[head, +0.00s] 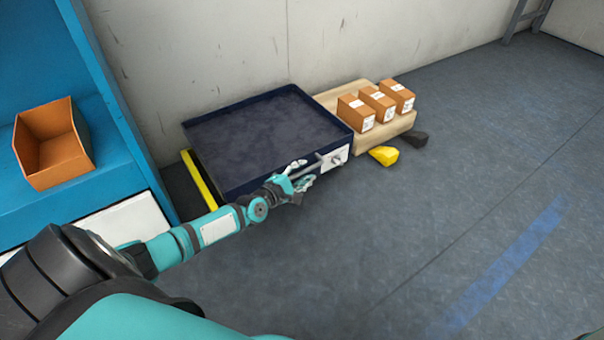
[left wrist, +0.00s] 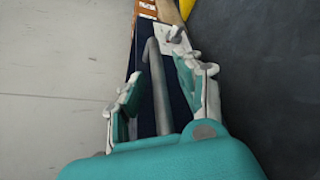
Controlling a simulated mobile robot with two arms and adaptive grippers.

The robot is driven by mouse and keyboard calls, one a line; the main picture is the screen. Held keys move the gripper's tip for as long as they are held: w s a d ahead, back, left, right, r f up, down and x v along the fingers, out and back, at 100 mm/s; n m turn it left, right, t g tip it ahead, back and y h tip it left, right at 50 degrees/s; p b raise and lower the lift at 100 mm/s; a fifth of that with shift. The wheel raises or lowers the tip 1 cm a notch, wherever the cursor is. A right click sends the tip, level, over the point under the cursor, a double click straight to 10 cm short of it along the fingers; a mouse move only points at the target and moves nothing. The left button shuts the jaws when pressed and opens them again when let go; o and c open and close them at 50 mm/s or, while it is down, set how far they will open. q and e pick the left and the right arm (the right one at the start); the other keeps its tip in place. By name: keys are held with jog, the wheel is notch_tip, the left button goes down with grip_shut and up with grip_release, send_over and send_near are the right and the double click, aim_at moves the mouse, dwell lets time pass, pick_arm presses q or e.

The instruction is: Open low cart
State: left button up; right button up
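The low cart (head: 290,168) is a dark navy, shallow, open-topped tray on the floor against the wall. It looks empty. A grey bar handle (head: 306,171) runs along its front side near a white label plate (head: 336,158). My left gripper (head: 300,182) is at this front side, by the handle. In the left wrist view the handle (left wrist: 158,88) lies between the spread fingers of my left gripper (left wrist: 163,92), with gaps on both sides. Contact is not clear. My right gripper is out of view.
A wooden pallet (head: 358,140) with three brown boxes (head: 379,104) stands right of the cart. A blue shelf (head: 100,130) with an orange bin (head: 52,145) is at left. The floor at right is clear.

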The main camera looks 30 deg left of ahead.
pick_arm(q)
grip_shut()
jog(key=shift+d, duration=0.1)
dwell(0.3)
